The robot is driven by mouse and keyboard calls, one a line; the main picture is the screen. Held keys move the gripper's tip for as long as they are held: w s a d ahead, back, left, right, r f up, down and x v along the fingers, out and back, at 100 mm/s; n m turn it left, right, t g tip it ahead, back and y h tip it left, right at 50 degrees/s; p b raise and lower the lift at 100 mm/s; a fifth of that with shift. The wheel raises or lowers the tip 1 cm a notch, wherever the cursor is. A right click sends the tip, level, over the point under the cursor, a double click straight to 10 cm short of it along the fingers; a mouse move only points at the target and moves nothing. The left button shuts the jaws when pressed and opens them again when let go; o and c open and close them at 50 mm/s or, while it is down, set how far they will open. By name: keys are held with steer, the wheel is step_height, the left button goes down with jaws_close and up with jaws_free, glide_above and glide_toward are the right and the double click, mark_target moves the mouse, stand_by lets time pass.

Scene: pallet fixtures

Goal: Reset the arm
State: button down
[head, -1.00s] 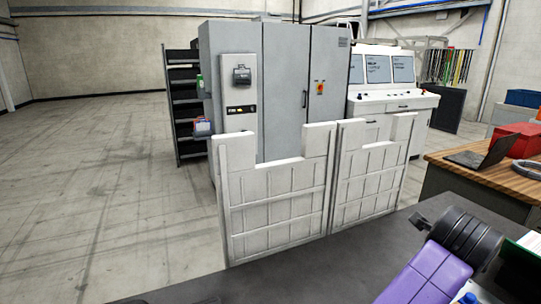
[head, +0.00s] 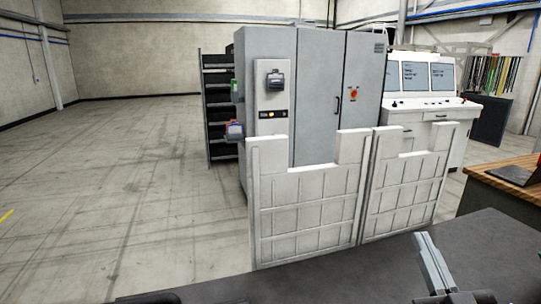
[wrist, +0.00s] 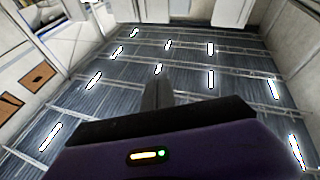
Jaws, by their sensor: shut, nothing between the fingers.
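My gripper (wrist: 158,93) shows in the wrist view beyond its dark and purple housing. Its two dark fingers are together with nothing between them. They point toward a dark ribbed ceiling (wrist: 190,60) with several bright lamp strips, and touch nothing that I can see. In the head view, a grey part of my arm shows at the lower right; I cannot make out the fingertips there.
White panels (head: 307,205) stand close ahead, before a grey cabinet (head: 310,90). A white control console (head: 425,110) and a wooden-topped bench (head: 515,185) are on the right. A dark shelf rack (head: 220,110) stands left of the cabinet. The floor (head: 110,200) at left is clear.

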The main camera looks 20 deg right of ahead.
steer(key=s+a+f+g+y, duration=0.2)
steer(key=s+a+f, duration=0.3)
steer(key=s+f, duration=0.2)
steer(key=s+a+f+g+y, duration=0.2)
steer(key=s+a+f, duration=0.3)
steer(key=s+f, duration=0.3)
steer(key=s+a+f+n+g+y, duration=0.1)
steer(key=s+a+f, duration=0.4)
steer(key=s, duration=0.8)
step_height(320, 180, down, 3)
steer(key=shift+r+g+y+b, duration=0.15)
steer(key=shift+g+y+b, duration=0.25)
steer(key=shift+g, duration=0.5)
